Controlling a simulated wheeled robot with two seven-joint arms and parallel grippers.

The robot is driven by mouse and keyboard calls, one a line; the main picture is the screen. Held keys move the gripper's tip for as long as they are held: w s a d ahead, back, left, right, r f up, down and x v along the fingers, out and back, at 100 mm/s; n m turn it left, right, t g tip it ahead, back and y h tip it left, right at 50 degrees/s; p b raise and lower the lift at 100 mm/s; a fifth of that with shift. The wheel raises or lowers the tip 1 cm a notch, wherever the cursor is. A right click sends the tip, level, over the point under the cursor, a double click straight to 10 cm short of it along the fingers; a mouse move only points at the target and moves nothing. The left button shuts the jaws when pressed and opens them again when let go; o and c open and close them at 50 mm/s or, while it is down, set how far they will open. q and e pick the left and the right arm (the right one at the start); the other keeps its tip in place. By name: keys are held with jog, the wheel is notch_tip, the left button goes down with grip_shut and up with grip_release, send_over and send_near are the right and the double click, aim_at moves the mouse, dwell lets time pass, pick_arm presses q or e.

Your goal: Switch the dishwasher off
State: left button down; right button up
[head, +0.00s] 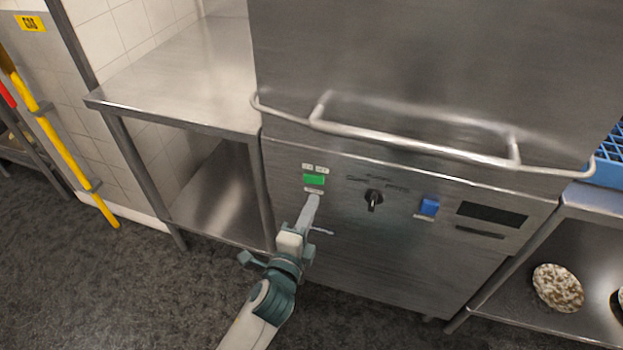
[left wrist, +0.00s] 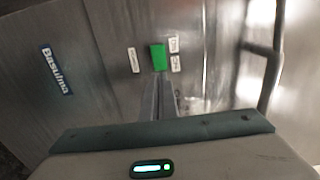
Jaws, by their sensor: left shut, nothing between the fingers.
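The dishwasher (head: 350,260) is a steel cabinet with a control panel on its front. A green switch (head: 314,180) sits at the panel's left, with small white labels above and below it. The green switch also shows in the left wrist view (left wrist: 158,57). A black rotary knob (head: 374,199) and a blue button (head: 429,207) are to its right. My left gripper (head: 314,199) is shut and empty, its tips just below the green switch. In the left wrist view the fingertips (left wrist: 162,78) point at the switch's near edge; I cannot tell whether they touch. My right gripper is not in view.
A bar handle (head: 410,138) juts out across the dishwasher above the panel. A steel table (head: 190,75) stands at left, and another with a blue rack (head: 607,165) at right. A speckled plate (head: 558,288) is on the right lower shelf. Dark floor is clear at lower left.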

pick_arm(q)
jog(key=shift+p+v, duration=0.3)
jog(key=shift+v, duration=1.25)
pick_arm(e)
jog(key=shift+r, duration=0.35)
